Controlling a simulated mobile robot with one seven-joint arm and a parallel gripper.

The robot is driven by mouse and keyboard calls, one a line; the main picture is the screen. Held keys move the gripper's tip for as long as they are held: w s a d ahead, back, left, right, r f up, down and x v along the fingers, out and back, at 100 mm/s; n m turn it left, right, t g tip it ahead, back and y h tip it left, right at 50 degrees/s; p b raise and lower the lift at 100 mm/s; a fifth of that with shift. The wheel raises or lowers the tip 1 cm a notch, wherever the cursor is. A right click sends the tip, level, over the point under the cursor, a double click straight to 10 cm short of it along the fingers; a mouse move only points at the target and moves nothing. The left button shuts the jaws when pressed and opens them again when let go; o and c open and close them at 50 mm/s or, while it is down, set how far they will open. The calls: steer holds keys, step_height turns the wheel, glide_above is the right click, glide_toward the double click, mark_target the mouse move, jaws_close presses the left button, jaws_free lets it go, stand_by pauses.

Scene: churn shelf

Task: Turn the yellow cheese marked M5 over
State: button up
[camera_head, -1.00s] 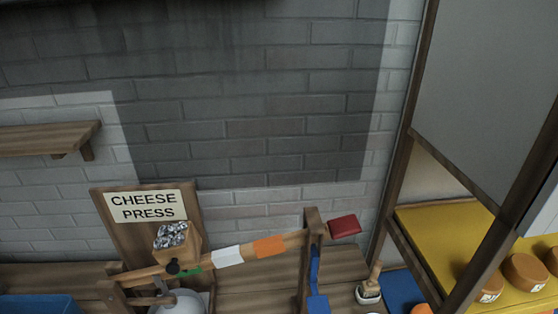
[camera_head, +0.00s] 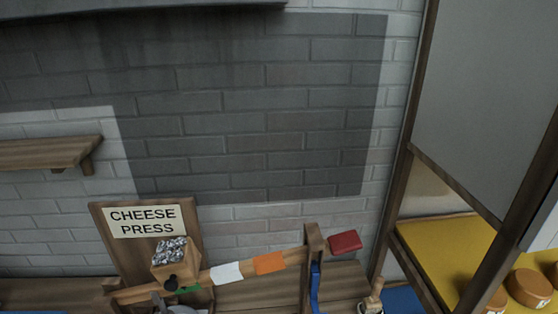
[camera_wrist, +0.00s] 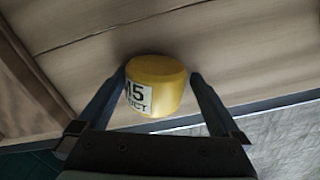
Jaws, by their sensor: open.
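In the wrist view a yellow cheese (camera_wrist: 158,92) stands on a wooden board surface, with a white label on its left side. My gripper (camera_wrist: 159,76) is open, with one finger on each side of the cheese. The fingertips are close to its sides; I cannot tell if they touch. My gripper does not show in the head view.
The head view shows a cheese press sign (camera_head: 143,221), a lever beam with a metal-filled box (camera_head: 175,258), and a red block (camera_head: 345,242). At right, a yellow shelf (camera_head: 440,250) bears orange-brown cheeses (camera_head: 530,285). A small wall shelf (camera_head: 45,153) is at left.

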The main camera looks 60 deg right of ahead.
step_height(320, 180, up, 13)
stand_by(0.6)
